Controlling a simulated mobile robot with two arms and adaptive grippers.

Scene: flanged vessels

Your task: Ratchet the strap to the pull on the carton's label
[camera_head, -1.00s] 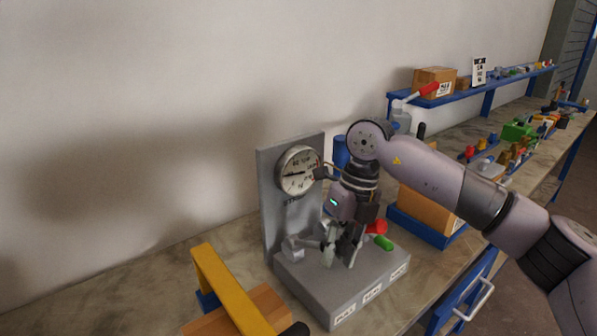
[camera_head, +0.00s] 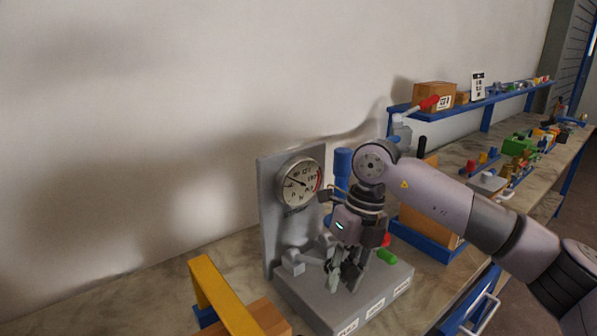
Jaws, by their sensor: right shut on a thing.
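A grey stand (camera_head: 267,215) carries a round white gauge (camera_head: 300,183). Its dark needle points to the upper left; its figures are too small to read surely. A grey lever (camera_head: 312,261) runs from a pivot block at the left of the stand's base towards my right gripper (camera_head: 344,280). The gripper points down over the base, its fingers shut on the lever's end, which they mostly hide. Red and green knobs (camera_head: 387,256) sit just right of it. My left gripper is out of view.
A yellow handle (camera_head: 221,295) over a wooden box stands close in front, left of the base. A blue cylinder (camera_head: 343,162) stands behind my right gripper. The blue shelf (camera_head: 488,102) and crowded bench lie to the right. The bench at left is clear.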

